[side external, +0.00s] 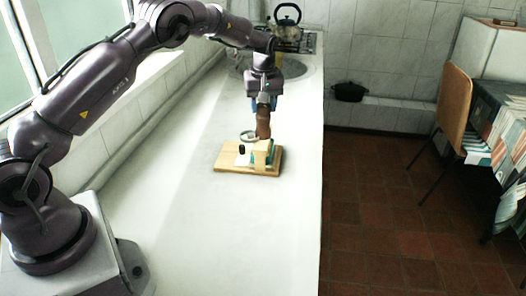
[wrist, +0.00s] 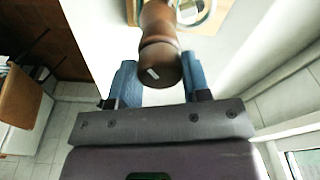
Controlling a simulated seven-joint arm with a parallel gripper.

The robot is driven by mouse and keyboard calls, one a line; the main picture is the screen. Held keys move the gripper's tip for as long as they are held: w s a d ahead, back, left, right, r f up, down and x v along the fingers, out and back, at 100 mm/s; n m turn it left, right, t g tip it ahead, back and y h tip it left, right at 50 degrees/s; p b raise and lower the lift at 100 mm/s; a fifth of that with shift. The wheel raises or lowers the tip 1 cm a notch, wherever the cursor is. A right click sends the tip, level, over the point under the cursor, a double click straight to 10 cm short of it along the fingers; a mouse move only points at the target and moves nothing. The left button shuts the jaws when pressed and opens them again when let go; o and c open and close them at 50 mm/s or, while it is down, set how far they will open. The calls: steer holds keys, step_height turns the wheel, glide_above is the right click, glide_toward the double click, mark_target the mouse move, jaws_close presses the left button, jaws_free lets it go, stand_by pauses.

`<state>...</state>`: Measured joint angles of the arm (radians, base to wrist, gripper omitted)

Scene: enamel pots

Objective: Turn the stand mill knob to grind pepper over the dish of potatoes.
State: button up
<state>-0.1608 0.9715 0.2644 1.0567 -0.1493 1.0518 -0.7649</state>
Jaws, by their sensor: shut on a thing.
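A brown turned-wood mill (side external: 263,123) stands upright over a wooden board (side external: 225,168) on the counter. My gripper (side external: 264,104) points straight down and is shut on the mill's top. In the wrist view the mill's rounded brown end (wrist: 160,66) is between my two blue fingers (wrist: 158,78). A round pale-rimmed dish (side external: 249,135) is just left of the mill; part of it shows in the wrist view (wrist: 206,20). Its contents are too small to make out. The mill's lower end is partly hidden behind a cream block.
The cream block (side external: 262,153) with green beside it and a small black-topped item (side external: 242,149) are on the board. A kettle (side external: 287,18) stands on the stove at the far end. The white counter (side external: 190,225) is clear around the board; its right edge drops to the floor.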

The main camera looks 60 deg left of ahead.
steer(key=m, duration=0.4)
steer(key=shift+a, duration=0.1)
steer(key=m, duration=0.6)
steer(key=shift+t+h, duration=0.4)
steer(key=m, duration=0.5)
steer(key=shift+h, duration=0.3)
steer(key=m, duration=0.5)
steer(key=shift+h, duration=0.3)
steer(key=o, duration=1.4)
